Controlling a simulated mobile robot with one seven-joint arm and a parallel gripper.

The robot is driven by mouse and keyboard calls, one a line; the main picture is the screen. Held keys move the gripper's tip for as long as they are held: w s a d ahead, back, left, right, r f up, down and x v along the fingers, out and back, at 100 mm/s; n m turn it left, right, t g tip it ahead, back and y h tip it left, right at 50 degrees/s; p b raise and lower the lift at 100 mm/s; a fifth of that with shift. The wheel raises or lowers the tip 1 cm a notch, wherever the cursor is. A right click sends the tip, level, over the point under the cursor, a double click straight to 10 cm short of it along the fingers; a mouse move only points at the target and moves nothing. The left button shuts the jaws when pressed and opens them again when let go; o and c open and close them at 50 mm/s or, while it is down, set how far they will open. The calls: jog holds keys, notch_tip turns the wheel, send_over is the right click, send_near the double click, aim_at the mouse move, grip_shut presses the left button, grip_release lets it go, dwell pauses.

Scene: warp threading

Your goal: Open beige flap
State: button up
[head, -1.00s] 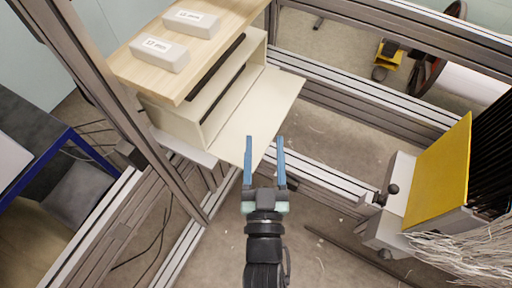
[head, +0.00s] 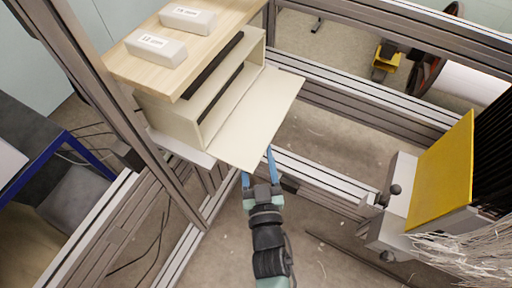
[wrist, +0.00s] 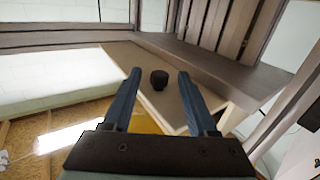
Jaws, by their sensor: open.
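The beige flap (head: 255,112) sticks out from the front of the beige box (head: 180,118) as a flat panel, swung out from the opening. My gripper (head: 258,168) is at the flap's near corner, lower than its top face. The flap hides part of the left finger, while the right finger shows past its edge. In the wrist view a beige panel with a round black knob (wrist: 159,79) lies ahead. The knob appears between my two blue, spread fingers (wrist: 158,90), and nothing is gripped. I cannot tell whether a finger touches the panel.
Two white labelled blocks (head: 156,47) lie on the wooden top (head: 190,75) above the box. Metal frame beams run behind the flap and at left. A yellow panel (head: 442,172) with pale threads (head: 465,242) stands at right. Open space lies between flap and yellow panel.

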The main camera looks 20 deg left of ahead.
jog(key=shift+x, duration=1)
jog(key=shift+c, duration=0.2)
grip_shut()
dwell(0.6)
